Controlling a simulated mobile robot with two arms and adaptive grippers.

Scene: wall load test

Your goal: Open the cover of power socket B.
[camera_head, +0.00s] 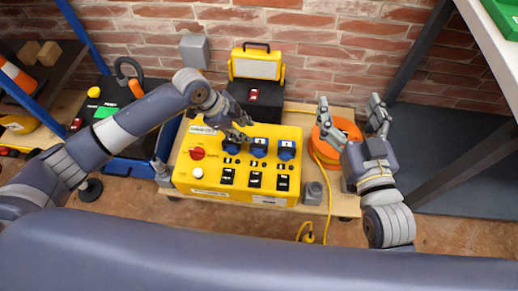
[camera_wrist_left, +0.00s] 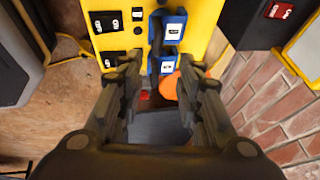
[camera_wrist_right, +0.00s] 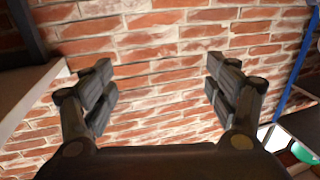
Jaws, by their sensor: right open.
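The yellow power box (camera_head: 190,178) has a row of three blue sockets: left (camera_head: 231,147), middle (camera_head: 259,148) and right (camera_head: 287,150). Their letters are too small to read, so I cannot tell which is B. My left gripper (camera_head: 243,128) is over the box's back edge, just behind the left and middle sockets. In the left wrist view its fingers (camera_wrist_left: 163,70) are apart, with a blue socket (camera_wrist_left: 172,27) beyond them. No cover is clearly seen held. My right gripper (camera_head: 350,112) is open and empty in front of the orange reel; its wrist view shows bare wall between the fingers (camera_wrist_right: 160,80).
Black switches (camera_head: 255,180), a red knob (camera_head: 197,153) and a white button (camera_head: 198,173) are on the box. A yellow work light (camera_head: 257,64) on a black case stands behind. The orange cable reel (camera_head: 350,128) is at right, its yellow cable beside the box. A brick wall is behind.

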